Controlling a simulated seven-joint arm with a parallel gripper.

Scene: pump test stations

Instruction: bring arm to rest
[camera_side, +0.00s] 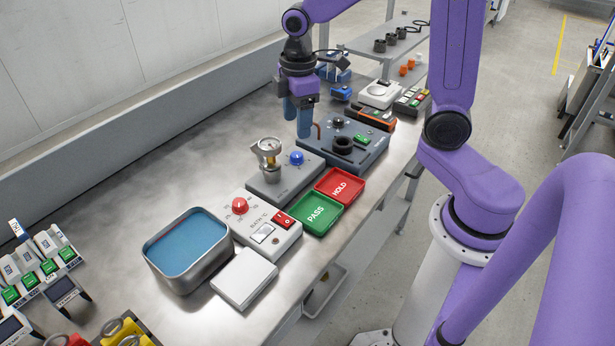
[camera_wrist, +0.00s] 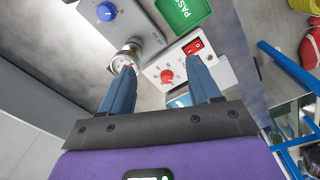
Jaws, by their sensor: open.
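My gripper (camera_side: 297,116) has blue fingers and hangs above the far part of the bench, near a grey-blue test box (camera_side: 372,150) with a black round holder. In the wrist view my gripper (camera_wrist: 158,82) shows its two fingers apart with nothing between them. Past the fingertips, the wrist view shows a gauge (camera_wrist: 124,62) and a white box with a red knob and a red switch (camera_wrist: 160,75). In the side view the gauge (camera_side: 268,150) stands upright on a grey station with a blue knob (camera_side: 296,158).
A red HOLD tray (camera_side: 340,184) and green PASS tray (camera_side: 316,212) lie along the bench's right side. A metal bath of blue liquid (camera_side: 186,247) and a white pad (camera_side: 244,278) are nearer. The bench (camera_side: 150,170) left of the stations is clear.

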